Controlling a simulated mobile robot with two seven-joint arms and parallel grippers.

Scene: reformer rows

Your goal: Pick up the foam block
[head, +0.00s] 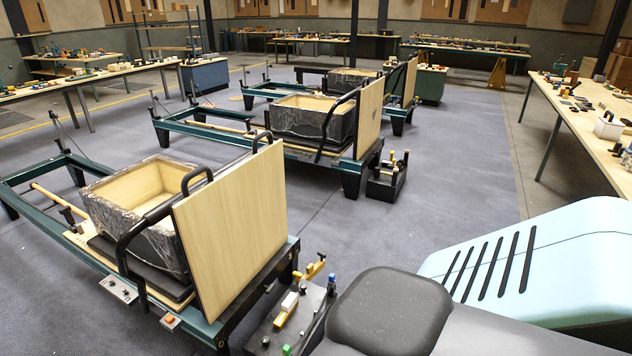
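I cannot pick out a foam block for certain. A small white block (290,301) lies on a yellow-handled tool on a low black tray (262,343) at the bottom centre, beside the nearest reformer; its material is too small to tell. A small green piece (287,350) and a blue-topped piece (332,279) are also at this tray. Neither of my grippers is in view, so what they hold is hidden.
The nearest reformer (207,328) carries an open wooden box (132,187) wrapped in clear film and an upright wooden board (236,228). More reformers stand behind it. Cluttered tables (532,133) line the sides. Grey floor (455,165) is clear at centre right.

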